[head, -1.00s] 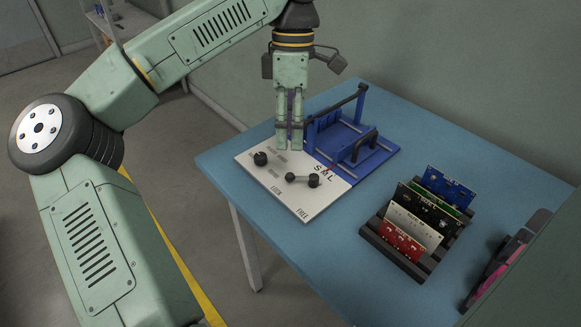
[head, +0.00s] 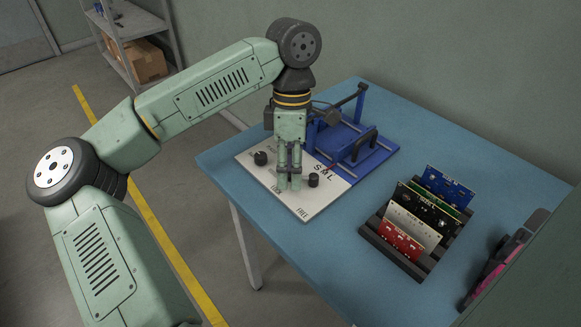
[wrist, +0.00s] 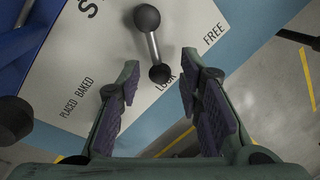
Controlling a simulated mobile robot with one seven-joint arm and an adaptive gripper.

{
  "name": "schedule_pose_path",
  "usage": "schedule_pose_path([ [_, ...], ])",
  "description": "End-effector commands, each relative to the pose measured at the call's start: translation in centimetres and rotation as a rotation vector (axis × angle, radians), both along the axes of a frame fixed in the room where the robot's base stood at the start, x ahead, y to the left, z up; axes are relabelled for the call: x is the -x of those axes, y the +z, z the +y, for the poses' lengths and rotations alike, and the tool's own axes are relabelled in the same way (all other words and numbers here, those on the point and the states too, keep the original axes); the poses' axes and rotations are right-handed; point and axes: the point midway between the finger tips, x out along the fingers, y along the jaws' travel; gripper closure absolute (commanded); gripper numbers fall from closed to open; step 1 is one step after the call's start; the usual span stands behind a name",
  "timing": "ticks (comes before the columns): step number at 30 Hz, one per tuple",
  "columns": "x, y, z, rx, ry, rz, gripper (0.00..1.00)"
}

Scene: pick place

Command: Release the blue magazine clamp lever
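The clamp lever (wrist: 153,46) is a silver rod with a black ball at each end, on a white panel (wrist: 70,95) marked LOCK and FREE. In the wrist view its near ball (wrist: 160,73) lies by the word LOCK. My gripper (wrist: 161,62) is open, pointing down, with that ball in the gap between its fingertips; I cannot tell if either finger touches it. In the head view my gripper (head: 289,186) hides most of the lever, and only its black pivot-end knob (head: 313,180) shows. The blue magazine fixture (head: 374,160) adjoins the panel.
Another black knob (head: 260,158) stands on the panel's left part. A dark rack (head: 400,262) with several upright circuit boards (head: 447,187) stands to the right on the blue table (head: 330,255). A dark and pink object (head: 493,272) sits near the right edge. The front of the table is clear.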

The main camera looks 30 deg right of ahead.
Motion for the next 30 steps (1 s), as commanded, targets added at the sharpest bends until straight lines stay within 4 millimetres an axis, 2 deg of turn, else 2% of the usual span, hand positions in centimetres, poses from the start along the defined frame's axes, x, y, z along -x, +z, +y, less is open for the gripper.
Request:
schedule_pose_path([
  [2,0.00,0.02,0.00,0.000,0.000,0.000,0.74],
  [13,0.00,0.03,-0.01,0.000,0.000,0.000,0.99],
  [23,0.02,0.02,0.02,0.000,0.006,0.000,1.00],
  [30,0.32,-0.11,0.21,-0.001,0.077,-0.001,1.00],
])
